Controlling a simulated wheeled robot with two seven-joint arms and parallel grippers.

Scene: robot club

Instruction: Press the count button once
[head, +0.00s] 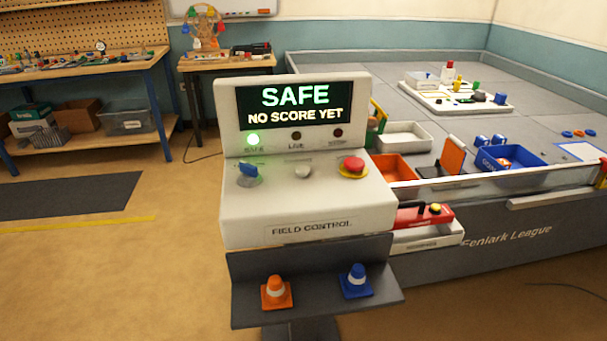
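The white field control console (290,222) stands in the middle on a dark stand. Its screen (295,104) reads SAFE in green, with a white line below about no score. On the sloped panel are a blue knob (249,170) at left, a small pale grey button (303,172) in the middle and a red mushroom button (353,164) on a yellow base at right. The panel labels are too small to read. Neither gripper is in view.
An orange cone (276,292) and a blue cone (356,281) stand on the shelf below the console. A walled playing field (520,205) with bins fills the right. A red case (425,215) sits beside the console. Open floor (120,270) lies at left.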

